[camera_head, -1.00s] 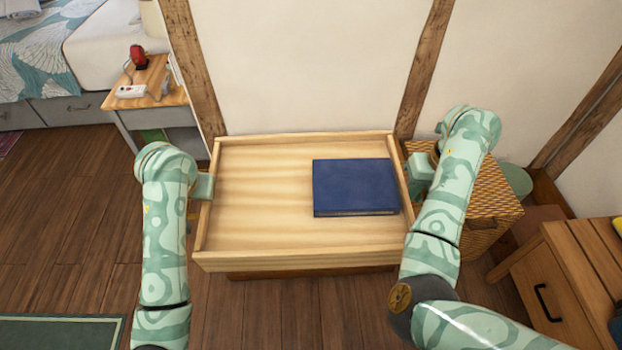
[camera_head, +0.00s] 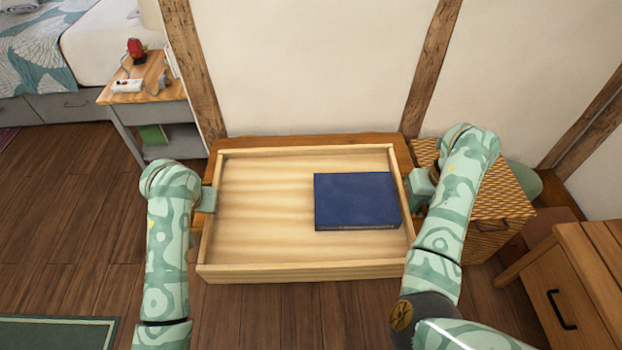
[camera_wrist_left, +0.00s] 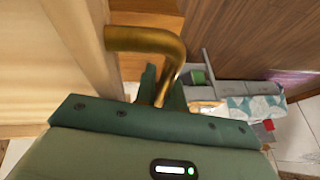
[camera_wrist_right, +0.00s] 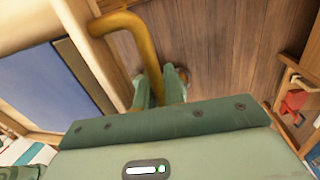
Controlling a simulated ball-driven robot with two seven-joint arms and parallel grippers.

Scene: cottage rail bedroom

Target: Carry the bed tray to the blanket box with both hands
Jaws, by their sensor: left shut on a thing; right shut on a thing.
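The bed tray (camera_head: 260,257) is a pale wooden tray with raised rims, and it looks level. A dark blue book (camera_head: 356,201) lies flat in its right half. My left gripper (camera_head: 208,198) is at the tray's left side, shut on its brass handle (camera_wrist_left: 165,45). My right gripper (camera_head: 419,187) is at the right side, shut on the other brass handle (camera_wrist_right: 128,27). A brown wooden top (camera_head: 320,140) shows behind and beneath the tray, mostly hidden by it. I cannot tell whether it is the blanket box.
A wicker basket (camera_head: 489,207) stands right of the tray, close to my right arm. A wooden drawer cabinet (camera_head: 562,300) is at the lower right. A bedside table (camera_head: 150,112) and a bed (camera_head: 100,45) are at the upper left.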

